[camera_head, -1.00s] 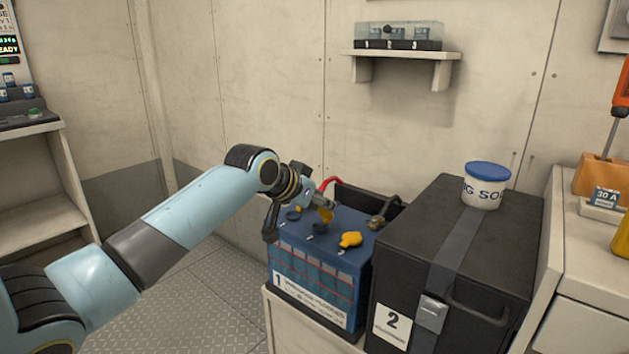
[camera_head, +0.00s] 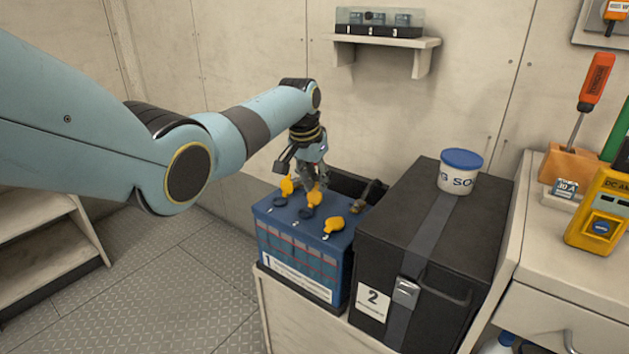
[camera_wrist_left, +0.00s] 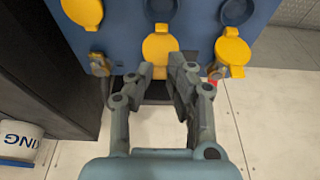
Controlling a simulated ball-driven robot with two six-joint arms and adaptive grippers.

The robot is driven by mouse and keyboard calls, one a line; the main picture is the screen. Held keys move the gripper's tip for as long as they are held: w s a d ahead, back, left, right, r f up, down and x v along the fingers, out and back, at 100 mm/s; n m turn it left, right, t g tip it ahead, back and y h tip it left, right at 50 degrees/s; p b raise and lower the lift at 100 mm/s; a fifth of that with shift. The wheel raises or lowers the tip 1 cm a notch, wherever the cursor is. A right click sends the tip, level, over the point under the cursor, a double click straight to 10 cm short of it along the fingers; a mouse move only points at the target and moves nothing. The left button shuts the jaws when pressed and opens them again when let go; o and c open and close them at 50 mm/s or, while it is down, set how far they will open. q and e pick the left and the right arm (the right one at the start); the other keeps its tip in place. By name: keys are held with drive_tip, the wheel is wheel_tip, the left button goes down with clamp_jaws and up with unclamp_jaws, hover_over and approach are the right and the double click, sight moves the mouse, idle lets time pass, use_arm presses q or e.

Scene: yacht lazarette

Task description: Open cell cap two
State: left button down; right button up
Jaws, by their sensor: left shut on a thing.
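A blue battery (camera_head: 300,262) marked 1 has three yellow caps in a row on its top. The middle cap (camera_head: 314,196) is tipped back, with its dark round opening (camera_head: 307,211) showing in front. My left gripper (camera_head: 316,182) is shut on this cap; the wrist view also shows the cap (camera_wrist_left: 160,46) at the fingertips (camera_wrist_left: 160,68). The left cap (camera_head: 287,184) also stands open beside its dark opening (camera_head: 280,201). The right cap (camera_head: 333,225) lies flat and appears closed. My right gripper is out of view.
A black box (camera_head: 440,215) marked 2 stands close right of the battery, with a white tub (camera_head: 458,178) on top. A wall shelf (camera_head: 390,42) hangs above. A yellow meter (camera_head: 598,215) and orange-handled screwdriver (camera_head: 594,82) are on the right counter.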

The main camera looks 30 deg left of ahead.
use_arm(q)
drive_tip(key=shift+s+d+f, duration=0.2)
drive_tip(key=shift+s+f, duration=0.15)
drive_tip(key=shift+f, duration=0.2)
drive_tip(key=c, duration=1.3)
unclamp_jaws()
drive_tip(key=shift+w, duration=0.1)
drive_tip(key=shift+w+a+r, duration=0.2)
drive_tip(key=shift+r, duration=0.05)
drive_tip(key=v, duration=1.2)
drive_tip(key=shift+w, duration=0.15)
